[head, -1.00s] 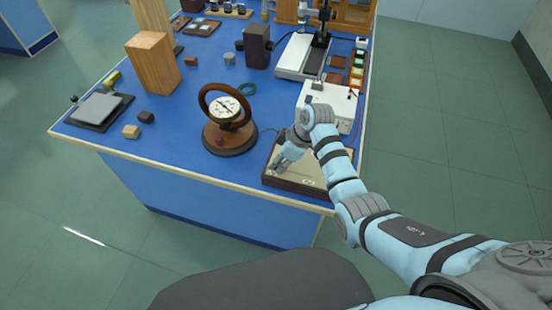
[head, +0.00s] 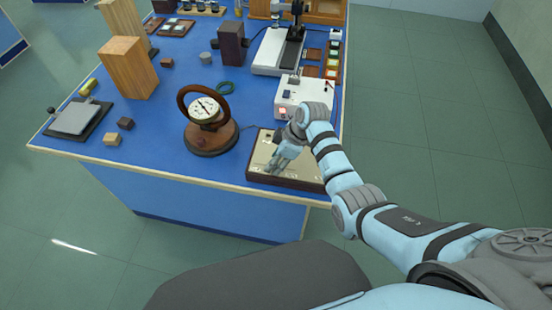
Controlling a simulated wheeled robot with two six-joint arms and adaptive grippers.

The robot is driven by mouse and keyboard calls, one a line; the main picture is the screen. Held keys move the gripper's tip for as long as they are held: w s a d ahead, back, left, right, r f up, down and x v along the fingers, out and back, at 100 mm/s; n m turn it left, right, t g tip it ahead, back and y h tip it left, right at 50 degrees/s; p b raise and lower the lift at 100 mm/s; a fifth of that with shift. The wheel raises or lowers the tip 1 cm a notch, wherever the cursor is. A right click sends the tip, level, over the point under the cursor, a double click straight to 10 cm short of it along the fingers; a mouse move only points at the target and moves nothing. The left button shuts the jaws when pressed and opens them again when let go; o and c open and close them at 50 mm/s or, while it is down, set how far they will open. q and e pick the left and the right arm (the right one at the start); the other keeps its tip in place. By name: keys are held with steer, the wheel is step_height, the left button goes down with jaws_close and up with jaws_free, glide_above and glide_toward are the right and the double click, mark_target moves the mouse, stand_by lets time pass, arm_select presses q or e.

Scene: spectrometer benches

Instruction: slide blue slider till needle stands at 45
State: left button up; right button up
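A round dial (head: 204,109) with a white face and dark needle stands in a brown ring on a round wooden base (head: 210,140). The needle points to the upper left; its numbers are too small to read. To its right, a flat slider panel (head: 299,178) with a pale top and dark wooden sides lies at the table's front edge. My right gripper (head: 275,165) is pointed down at the left part of this panel. I cannot tell whether its fingers are apart or shut. No blue slider shows clearly; the gripper may hide it. My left gripper is out of view.
A white box (head: 300,97) stands right behind the panel. The front left of the tabletop is mostly clear.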

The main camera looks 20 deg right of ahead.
steer(key=v, duration=1.2)
